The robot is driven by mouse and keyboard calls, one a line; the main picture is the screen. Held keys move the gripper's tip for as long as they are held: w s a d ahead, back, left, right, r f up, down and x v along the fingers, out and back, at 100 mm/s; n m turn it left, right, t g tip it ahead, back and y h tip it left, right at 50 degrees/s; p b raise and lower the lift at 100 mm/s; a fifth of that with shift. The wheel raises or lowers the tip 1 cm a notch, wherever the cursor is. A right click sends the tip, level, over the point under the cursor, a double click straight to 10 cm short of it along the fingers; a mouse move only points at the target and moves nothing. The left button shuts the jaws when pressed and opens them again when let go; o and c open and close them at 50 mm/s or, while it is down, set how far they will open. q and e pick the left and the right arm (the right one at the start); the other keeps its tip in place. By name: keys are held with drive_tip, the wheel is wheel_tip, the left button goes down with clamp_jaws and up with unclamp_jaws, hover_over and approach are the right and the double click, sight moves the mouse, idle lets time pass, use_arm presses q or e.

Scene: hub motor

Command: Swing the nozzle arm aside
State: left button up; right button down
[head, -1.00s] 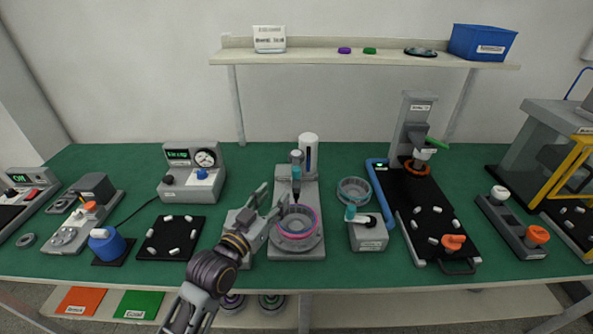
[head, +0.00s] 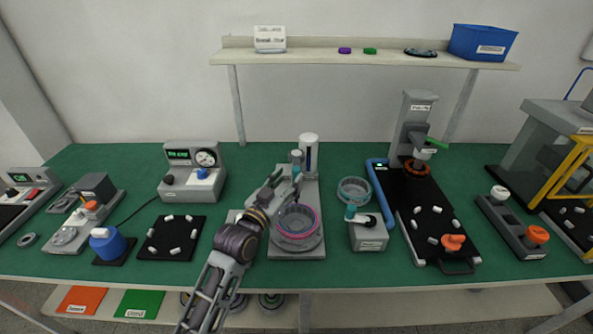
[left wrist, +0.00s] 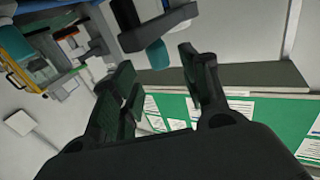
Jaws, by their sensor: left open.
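The dispensing station in the middle of the bench has an upright post with a white cylinder (head: 309,141). Its nozzle arm (head: 296,156) has a teal part and reaches forward over a round holder with a pink ring (head: 297,228). My left gripper (head: 284,184) is open, right at the nozzle arm and partly covering it. In the left wrist view the grey nozzle arm with its teal part (left wrist: 157,54) shows ahead of and between the spread fingers. Whether a finger touches it I cannot tell. My right gripper is not in view.
A clear round dish (head: 354,191) and a grey block with a teal-tipped lever (head: 368,234) stand right of the station. A black mat with white pieces (head: 171,239) lies to the left. A shelf (head: 365,58) spans above the back.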

sight(294, 173)
use_arm(q)
drive_tip(key=x, duration=0.3)
drive_tip(key=shift+w+d, duration=0.1)
drive_tip(key=shift+x, duration=1)
drive_tip(key=shift+w+d, duration=0.1)
drive_tip(key=shift+w, duration=0.2)
drive_tip(key=c, duration=0.9)
clamp_jaws()
drive_tip(key=shift+w, duration=0.1)
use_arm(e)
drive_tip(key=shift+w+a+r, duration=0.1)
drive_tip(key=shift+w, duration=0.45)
